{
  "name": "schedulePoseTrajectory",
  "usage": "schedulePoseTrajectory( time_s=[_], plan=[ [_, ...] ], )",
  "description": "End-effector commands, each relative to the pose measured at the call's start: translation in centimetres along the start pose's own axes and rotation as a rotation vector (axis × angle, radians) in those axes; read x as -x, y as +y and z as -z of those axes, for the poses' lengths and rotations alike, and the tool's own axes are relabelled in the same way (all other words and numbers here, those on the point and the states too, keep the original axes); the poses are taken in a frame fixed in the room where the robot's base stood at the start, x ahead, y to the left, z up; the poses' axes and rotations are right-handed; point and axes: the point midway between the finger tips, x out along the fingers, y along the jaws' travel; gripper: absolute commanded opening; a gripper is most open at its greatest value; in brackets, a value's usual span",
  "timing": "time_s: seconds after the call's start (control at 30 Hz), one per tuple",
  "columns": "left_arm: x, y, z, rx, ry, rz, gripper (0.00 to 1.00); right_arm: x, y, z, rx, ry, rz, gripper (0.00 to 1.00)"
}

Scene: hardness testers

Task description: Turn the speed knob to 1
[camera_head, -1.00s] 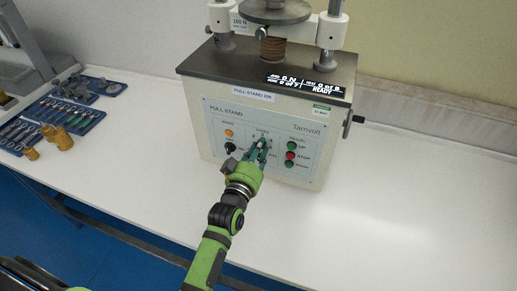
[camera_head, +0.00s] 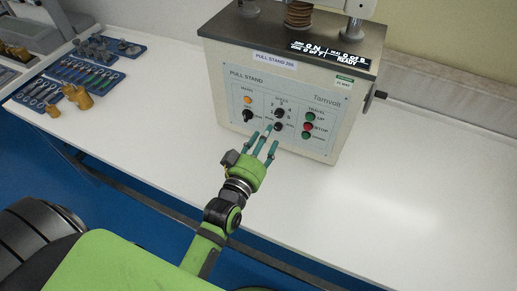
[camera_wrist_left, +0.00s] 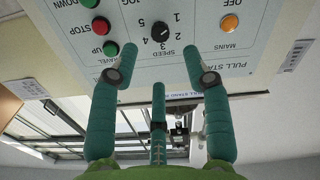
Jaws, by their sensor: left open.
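The speed knob (camera_head: 279,113) is a small black knob in the middle of the front panel of the pull stand (camera_head: 277,108). In the left wrist view the panel appears upside down, with the speed knob (camera_wrist_left: 160,31) among printed numbers. Which number its mark points to is too small to tell surely. My left gripper (camera_head: 263,139) has its three teal fingers spread, empty, in front of and below the knob. In the wrist view the open fingertips (camera_wrist_left: 159,56) stand apart from the knob. My right gripper is not in view.
A black mains knob (camera_head: 248,116) sits left, under an orange lamp (camera_head: 248,100). Green and red buttons (camera_head: 307,127) are at right. Blue tool trays (camera_head: 87,77) and brass weights (camera_head: 82,98) lie at left. The white table (camera_head: 400,185) is clear at right.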

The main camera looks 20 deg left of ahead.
Motion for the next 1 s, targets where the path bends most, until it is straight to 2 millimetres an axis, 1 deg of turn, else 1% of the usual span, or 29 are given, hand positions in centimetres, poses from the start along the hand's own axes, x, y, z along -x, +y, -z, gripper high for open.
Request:
schedulePoseTrajectory(
  time_s=[0.03,0.1,0.2,0.3,0.87,0.93,1.0],
  plan=[
    [1.0,0.0,-0.1,-0.001,-0.004,0.0,0.48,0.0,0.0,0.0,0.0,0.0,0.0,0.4],
    [2.1,0.0,-0.1,0.0,-0.004,0.0,0.48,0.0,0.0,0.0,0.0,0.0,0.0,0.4],
    [3.2,0.0,-0.1,0.0,-0.002,-0.001,0.48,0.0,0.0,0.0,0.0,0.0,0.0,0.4],
    [3.8,0.0,-0.1,0.0,-0.003,-0.001,0.48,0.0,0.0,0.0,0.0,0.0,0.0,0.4],
    [4.0,0.0,0.0,-0.001,-0.002,0.0,0.48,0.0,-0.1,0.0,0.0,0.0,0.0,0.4],
    [4.0,0.0,-0.2,-0.005,-0.016,0.0,0.48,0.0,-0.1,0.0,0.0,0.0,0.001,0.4],
    [4.1,-0.1,-0.8,-0.02,-0.06,0.001,0.48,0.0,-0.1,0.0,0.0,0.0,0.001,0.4]
  ],
)
